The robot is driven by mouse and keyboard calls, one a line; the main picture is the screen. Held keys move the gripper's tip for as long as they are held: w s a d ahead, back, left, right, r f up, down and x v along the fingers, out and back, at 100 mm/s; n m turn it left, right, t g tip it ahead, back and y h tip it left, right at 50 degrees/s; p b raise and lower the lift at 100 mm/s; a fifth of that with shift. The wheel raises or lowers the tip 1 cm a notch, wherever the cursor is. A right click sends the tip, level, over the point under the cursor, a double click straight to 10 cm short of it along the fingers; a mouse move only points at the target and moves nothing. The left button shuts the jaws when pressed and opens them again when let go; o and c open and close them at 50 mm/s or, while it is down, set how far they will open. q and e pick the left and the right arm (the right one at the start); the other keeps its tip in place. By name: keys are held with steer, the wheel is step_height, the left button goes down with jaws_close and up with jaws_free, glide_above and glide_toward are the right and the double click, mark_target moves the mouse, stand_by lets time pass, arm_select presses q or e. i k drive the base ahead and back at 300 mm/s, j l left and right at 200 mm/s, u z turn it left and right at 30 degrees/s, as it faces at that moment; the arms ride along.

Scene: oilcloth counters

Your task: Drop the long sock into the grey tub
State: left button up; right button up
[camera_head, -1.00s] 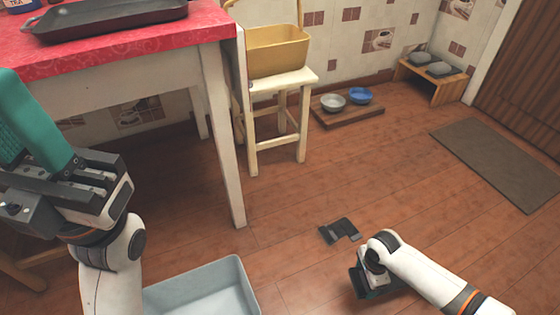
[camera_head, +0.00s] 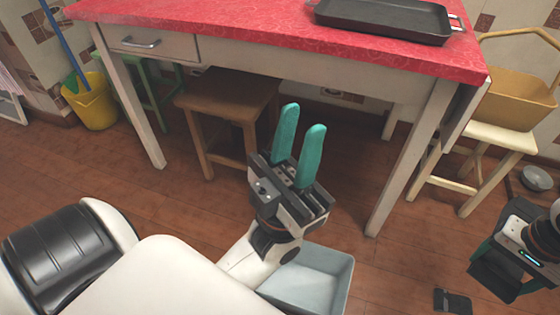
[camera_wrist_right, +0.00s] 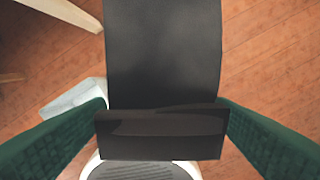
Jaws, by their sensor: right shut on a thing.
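The grey tub (camera_head: 318,283) stands on the floor at the bottom centre of the head view, partly hidden behind my left arm. It seems to show as a pale corner (camera_wrist_right: 72,98) in the right wrist view. My left gripper (camera_head: 303,117) is open and empty, its teal fingers pointing up in front of the table. My right gripper (camera_head: 502,272) is at the right edge, right of the tub. In the right wrist view it is shut on a long, dark, flat piece, which I take for the long sock (camera_wrist_right: 162,55). A smaller dark item (camera_head: 452,300) lies on the floor.
A red-topped table (camera_head: 240,25) with a black tray (camera_head: 385,20) stands behind the tub. Beneath it is a brown stool (camera_head: 225,95). A yellow bucket (camera_head: 93,105) is at far left.

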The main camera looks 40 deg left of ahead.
mark_target(309, 290)
steer(key=k+j+u, duration=0.45)
steer(key=j+u, duration=0.2)
steer(key=k+j+u, duration=0.15)
steer(key=j+u, duration=0.2)
steer(key=j, duration=0.1)
